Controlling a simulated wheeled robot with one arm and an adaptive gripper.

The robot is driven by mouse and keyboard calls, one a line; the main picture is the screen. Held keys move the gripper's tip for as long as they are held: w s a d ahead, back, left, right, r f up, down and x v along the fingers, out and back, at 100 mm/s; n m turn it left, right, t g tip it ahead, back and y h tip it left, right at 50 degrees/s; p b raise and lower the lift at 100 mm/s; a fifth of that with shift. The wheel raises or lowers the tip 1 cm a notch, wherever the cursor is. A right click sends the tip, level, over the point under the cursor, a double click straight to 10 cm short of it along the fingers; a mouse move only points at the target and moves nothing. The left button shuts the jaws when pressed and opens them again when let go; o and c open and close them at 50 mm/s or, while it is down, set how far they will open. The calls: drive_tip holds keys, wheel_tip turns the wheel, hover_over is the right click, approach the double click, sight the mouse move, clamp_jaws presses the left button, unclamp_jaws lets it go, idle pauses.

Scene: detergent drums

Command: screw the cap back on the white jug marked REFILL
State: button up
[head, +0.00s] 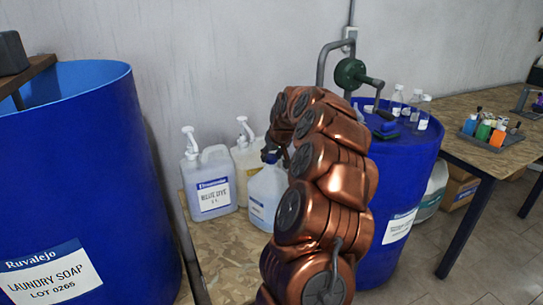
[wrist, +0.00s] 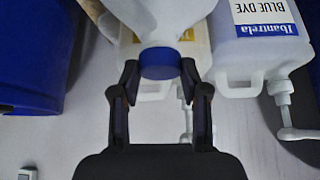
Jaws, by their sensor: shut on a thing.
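The white jug (head: 262,192) stands on the wooden table, its right side hidden behind my copper-coloured arm. Its label shows only in part and I cannot read it. My gripper (head: 271,156) is at the top of this jug, small and partly hidden by the arm. In the wrist view my gripper (wrist: 160,76) has its two fingers on either side of the blue cap (wrist: 160,63), shut on it. A pale jug body (wrist: 150,18) shows just beyond the cap. I cannot tell whether the cap sits on the neck or just above it, nor whether threads are engaged.
A blue dye jug (head: 209,185) with a pump stands left of the white jug, another pump jug (head: 245,158) behind. A large blue drum (head: 80,170) is at left. Another drum (head: 407,165), with a green hand pump (head: 350,73) and bottles, is right of my arm.

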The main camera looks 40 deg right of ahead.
drive_tip(key=shift+w+a+f+m+g+h+b, duration=0.15)
drive_tip(key=shift+m+g+h+b, duration=0.3)
drive_tip(key=shift+m+b, duration=1.05)
drive_tip(key=shift+s+f+m+g+h+b, duration=0.15)
drive_tip(key=shift+m+g+h+b, duration=0.35)
drive_tip(key=shift+b, duration=1.65)
drive_tip(key=shift+w+r+m+h+b, duration=0.15)
drive_tip(key=shift+m+h+b, duration=0.2)
drive_tip(key=shift+m+b, duration=0.45)
drive_tip(key=shift+m+g+b, duration=0.25)
drive_tip(key=shift+m+b, duration=0.05)
drive_tip(key=shift+b, duration=0.2)
drive_tip(key=shift+w+m+g+h+b, duration=0.15)
drive_tip(key=shift+m+g+h+b, duration=0.3)
drive_tip(key=shift+m+b, duration=0.8)
drive_tip(key=shift+a+f+m+g+b, duration=0.1)
drive_tip(key=shift+f+m+g+b, duration=0.1)
drive_tip(key=shift+m+g+b, duration=0.45)
drive_tip(key=shift+w+r+m+h+b, duration=0.15)
drive_tip(key=shift+m+h+b, duration=0.15)
drive_tip(key=shift+m, duration=0.4)
drive_tip(key=shift+g, duration=0.4)
drive_tip(key=shift+m, duration=0.6)
drive_tip(key=shift+w+r+m+g+p, duration=0.15)
drive_tip(key=shift+m+g+p, duration=0.8)
drive_tip(key=shift+m, duration=0.25)
